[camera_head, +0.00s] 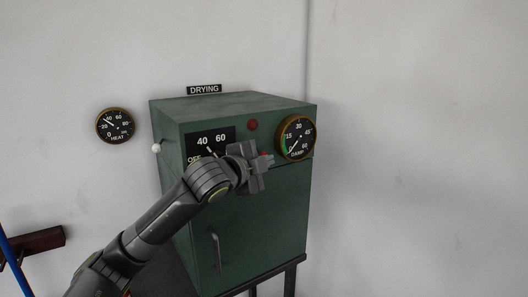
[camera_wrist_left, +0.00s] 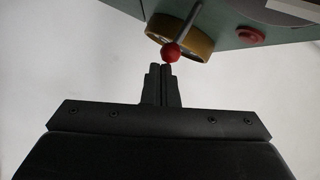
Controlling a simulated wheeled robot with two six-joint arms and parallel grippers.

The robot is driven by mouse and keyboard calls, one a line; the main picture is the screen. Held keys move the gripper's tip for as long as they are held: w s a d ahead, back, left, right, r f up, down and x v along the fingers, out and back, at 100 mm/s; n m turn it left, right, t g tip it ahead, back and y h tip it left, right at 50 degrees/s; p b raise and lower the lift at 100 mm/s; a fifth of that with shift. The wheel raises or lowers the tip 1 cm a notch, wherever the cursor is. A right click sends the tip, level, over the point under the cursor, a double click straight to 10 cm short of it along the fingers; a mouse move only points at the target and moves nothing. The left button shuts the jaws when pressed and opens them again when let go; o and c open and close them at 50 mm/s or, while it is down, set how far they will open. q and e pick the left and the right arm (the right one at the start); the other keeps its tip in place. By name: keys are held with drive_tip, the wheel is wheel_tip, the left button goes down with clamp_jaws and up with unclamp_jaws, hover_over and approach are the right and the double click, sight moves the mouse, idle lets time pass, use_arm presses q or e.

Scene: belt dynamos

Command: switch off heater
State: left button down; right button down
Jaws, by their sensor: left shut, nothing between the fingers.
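The heater is a green cabinet (camera_head: 250,225) under a "DRYING" sign, with a black panel (camera_head: 205,142) marked OFF, 40 and 60 on its front. My left gripper (camera_head: 270,160) is in front of the cabinet's upper front and covers part of the panel. Its fingers (camera_wrist_left: 162,68) are shut and empty. In the left wrist view a red ball (camera_wrist_left: 170,52) on the end of a thin grey lever (camera_wrist_left: 187,22) is just beyond the fingertips. I cannot tell whether they touch. In the head view the lever is mostly hidden behind my gripper. My right gripper is not in view.
A "DAMP" gauge (camera_head: 296,138) sits at the cabinet's upper right, close to my gripper. A red round lamp or button (camera_head: 253,125) is above. A "HEAT" gauge (camera_head: 115,125) hangs on the wall. A white knob (camera_head: 156,148) is on the cabinet's left side. A door handle (camera_head: 215,252) is below.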

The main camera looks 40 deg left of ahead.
use_arm(q)
drive_tip(key=shift+f+m+t+b, duration=0.4)
drive_tip(key=shift+f+m+b, duration=0.3)
drive_tip(key=shift+f, duration=0.15)
drive_tip(key=shift+a+f+m, duration=0.1)
drive_tip(key=shift+f+m, duration=0.05)
drive_tip(key=shift+m, duration=0.15)
drive_tip(key=shift+w, duration=0.1)
idle(0.4)
